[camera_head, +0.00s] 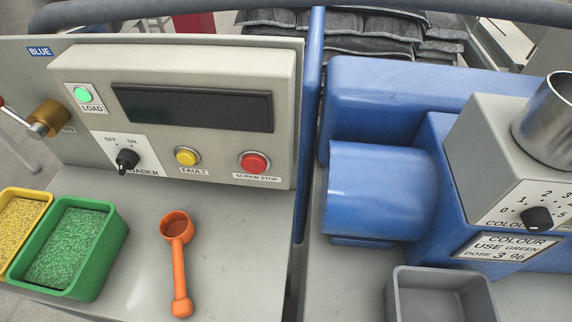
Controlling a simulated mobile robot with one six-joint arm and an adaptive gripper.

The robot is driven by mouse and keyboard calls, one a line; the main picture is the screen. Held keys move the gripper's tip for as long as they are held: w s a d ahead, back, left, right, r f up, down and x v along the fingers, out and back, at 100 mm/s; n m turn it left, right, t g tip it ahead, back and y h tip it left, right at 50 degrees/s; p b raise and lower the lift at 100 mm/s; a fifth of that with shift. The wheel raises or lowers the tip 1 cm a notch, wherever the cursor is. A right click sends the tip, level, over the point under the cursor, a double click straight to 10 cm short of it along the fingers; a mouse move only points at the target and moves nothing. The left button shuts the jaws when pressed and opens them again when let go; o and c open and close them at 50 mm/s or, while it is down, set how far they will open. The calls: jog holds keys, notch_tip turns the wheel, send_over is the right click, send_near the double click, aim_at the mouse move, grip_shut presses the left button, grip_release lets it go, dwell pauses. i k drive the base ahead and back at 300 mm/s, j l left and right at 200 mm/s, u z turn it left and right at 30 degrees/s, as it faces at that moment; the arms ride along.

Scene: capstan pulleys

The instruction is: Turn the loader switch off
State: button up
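The loader switch (127,159) is a black rotary knob on a white plate at the lower left of the grey control panel (215,75). The plate reads OFF at the upper left of the knob and ON at the upper right. The knob sits tilted, and I cannot tell for sure which mark it points to. Above it, a round green lamp (83,95) labelled LOAD looks bright. My gripper is not in view, and nothing touches the switch.
A yellow FAULT lamp (186,156) and red SCREW STOP button (254,162) are right of the switch. An orange scoop (179,262) and green tray of granules (115,243) stand below. A brass fitting with a red-tipped lever (48,117) juts out at left. The space before the switch is clear.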

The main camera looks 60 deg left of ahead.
aim_at(126, 159)
jog(key=u, duration=3.35)
jog(key=j+u, duration=0.25)
jog(key=u, duration=0.15)
jog(key=i+j+u, duration=0.1)
jog(key=u, duration=0.25)
jog(key=j, duration=0.1)
